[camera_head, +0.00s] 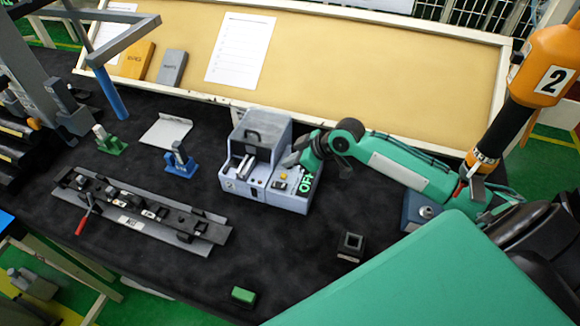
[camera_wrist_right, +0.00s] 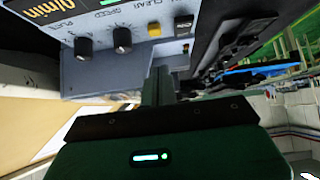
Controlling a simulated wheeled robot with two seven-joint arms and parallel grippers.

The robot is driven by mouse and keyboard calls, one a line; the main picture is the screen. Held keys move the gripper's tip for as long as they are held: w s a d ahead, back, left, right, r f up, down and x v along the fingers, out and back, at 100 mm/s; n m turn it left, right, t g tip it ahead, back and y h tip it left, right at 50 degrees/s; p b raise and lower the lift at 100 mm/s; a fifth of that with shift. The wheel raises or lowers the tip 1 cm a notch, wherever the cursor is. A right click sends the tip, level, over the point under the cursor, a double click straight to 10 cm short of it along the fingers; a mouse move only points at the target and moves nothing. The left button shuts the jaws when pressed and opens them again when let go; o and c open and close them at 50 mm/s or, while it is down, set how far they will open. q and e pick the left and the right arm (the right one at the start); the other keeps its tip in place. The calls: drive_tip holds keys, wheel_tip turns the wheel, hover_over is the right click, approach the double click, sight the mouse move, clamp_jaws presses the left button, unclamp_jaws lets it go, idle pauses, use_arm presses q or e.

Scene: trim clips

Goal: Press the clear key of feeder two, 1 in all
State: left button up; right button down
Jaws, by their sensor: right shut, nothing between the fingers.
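The grey feeder (camera_head: 243,190) stands on the black table, with a small "2" on its lower left front. Its sloped control panel carries a yellow key (camera_head: 282,186), also in the right wrist view (camera_wrist_right: 154,29) under the word CLEAR. My right gripper (camera_head: 290,162) reaches in from the right, over the right part of the feeder. In the right wrist view its shut, empty fingers (camera_wrist_right: 162,82) point at the panel; their tips appear short of the yellow key. My left gripper is not in view.
Two dark knobs (camera_wrist_right: 122,40) sit left of the yellow key in the wrist view. A long grey rail (camera_head: 140,215), blue stand (camera_head: 181,162) and green stand (camera_head: 110,143) are to the left. An orange tool (camera_head: 545,70) hangs at the right.

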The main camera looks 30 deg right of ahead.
sight(281, 175)
wheel_tip(281, 175, down, 4)
drive_tip(key=shift+w+a+f+p, duration=0.1)
drive_tip(key=shift+p, duration=0.75)
drive_tip(key=shift+f, duration=0.1)
